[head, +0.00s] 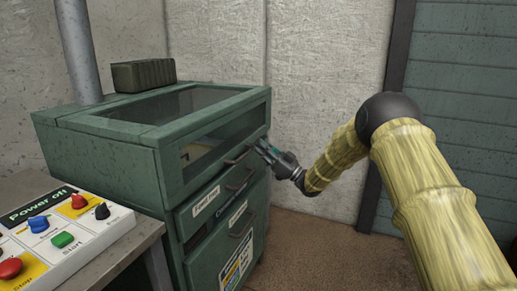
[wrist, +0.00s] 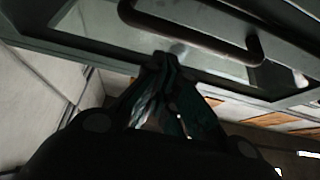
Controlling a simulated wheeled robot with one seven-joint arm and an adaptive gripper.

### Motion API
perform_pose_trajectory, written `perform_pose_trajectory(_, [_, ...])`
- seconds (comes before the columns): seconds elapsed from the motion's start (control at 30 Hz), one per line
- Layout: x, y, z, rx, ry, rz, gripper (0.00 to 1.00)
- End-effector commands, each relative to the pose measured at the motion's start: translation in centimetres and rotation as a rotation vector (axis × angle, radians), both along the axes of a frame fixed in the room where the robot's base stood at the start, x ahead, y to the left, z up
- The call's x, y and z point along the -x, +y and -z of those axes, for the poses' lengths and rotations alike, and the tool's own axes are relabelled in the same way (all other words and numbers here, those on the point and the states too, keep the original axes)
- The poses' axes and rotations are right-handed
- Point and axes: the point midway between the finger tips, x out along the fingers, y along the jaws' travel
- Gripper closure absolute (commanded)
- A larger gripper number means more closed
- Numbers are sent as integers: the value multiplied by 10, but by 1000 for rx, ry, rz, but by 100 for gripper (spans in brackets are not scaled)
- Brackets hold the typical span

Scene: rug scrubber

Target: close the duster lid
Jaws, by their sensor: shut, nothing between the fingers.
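The duster (head: 105,150) is a green cabinet at the left of the head view. Its lid (head: 165,135) has a green frame with glass panes on top and front. The lid looks low over the body; I cannot tell whether a gap remains at its edge. A dark bar handle (head: 238,157) sits at the lower front of the lid. My gripper (head: 264,150) is at the front right corner of the cabinet, close to that handle. In the wrist view, my gripper's fingertips (wrist: 165,60) are together and empty, just beside a dark handle (wrist: 190,38); contact is unclear.
A control box (head: 65,240) with coloured buttons stands on a grey table at the lower left. Labelled drawers with handles (head: 240,222) are below the lid. A dark ribbed block (head: 143,76) sits on top at the back. The brown floor (head: 320,250) to the right is clear.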

Motion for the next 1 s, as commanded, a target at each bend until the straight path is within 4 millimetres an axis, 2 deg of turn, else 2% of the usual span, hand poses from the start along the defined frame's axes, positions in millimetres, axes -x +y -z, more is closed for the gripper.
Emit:
perform_pose_trajectory(0.03, [1,-6,-17,-3,-9,3,100])
perform_pose_trajectory(0.07, [2,-9,-17,-4,-9,3,100])
perform_pose_trajectory(0.1, [4,-14,-3,-4,-5,5,100])
perform_pose_trajectory(0.4, [18,-39,35,-8,-13,1,100])
perform_pose_trajectory(0.6, [25,-53,52,-9,-15,2,100])
perform_pose_trajectory(0.77, [28,-57,62,-8,-8,9,100])
perform_pose_trajectory(0.87, [30,-56,84,-2,39,45,100])
perform_pose_trajectory(0.97, [36,-54,126,19,136,120,100])
perform_pose_trajectory(1.0, [40,-53,147,32,186,157,100])
